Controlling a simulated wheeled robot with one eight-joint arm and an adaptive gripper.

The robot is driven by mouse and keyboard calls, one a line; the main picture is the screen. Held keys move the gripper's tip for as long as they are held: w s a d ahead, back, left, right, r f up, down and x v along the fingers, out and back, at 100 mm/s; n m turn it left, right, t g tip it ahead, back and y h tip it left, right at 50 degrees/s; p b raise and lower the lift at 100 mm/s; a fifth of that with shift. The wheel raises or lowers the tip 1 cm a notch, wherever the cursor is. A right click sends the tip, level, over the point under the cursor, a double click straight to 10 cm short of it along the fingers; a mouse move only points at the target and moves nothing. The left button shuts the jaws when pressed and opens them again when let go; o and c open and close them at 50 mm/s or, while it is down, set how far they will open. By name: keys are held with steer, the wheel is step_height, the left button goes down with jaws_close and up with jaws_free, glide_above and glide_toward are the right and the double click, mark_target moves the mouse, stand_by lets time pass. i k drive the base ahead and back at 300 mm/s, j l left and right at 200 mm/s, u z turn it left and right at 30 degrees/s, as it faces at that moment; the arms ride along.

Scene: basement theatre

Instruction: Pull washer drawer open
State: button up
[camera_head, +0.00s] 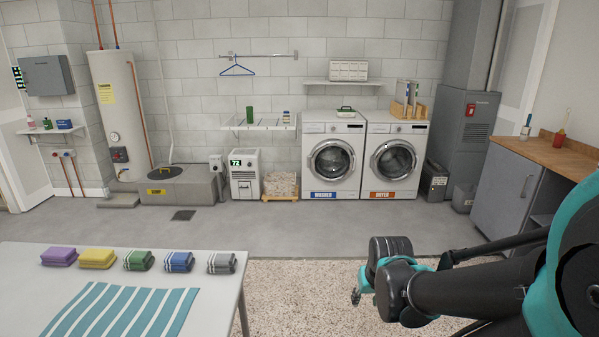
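The white washer (310,178) stands against the back wall, with a round door and a blue label reading WASHER at its base. A small panel (314,128) at its upper left front looks like its drawer and appears flush, though it is too small to be sure. My gripper (357,294) is at the lower middle right, far in front of the washer and apart from it. It is small and partly hidden by my arm, so its finger opening is unclear.
A white dryer (400,182) with an orange label stands right of the washer. A table (22,258) with folded cloths fills the lower left. A grey cabinet with a wooden top (570,155) stands at right. The grey floor (330,226) before the washer is clear.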

mark_target(307, 127)
steer(key=i, duration=4.2)
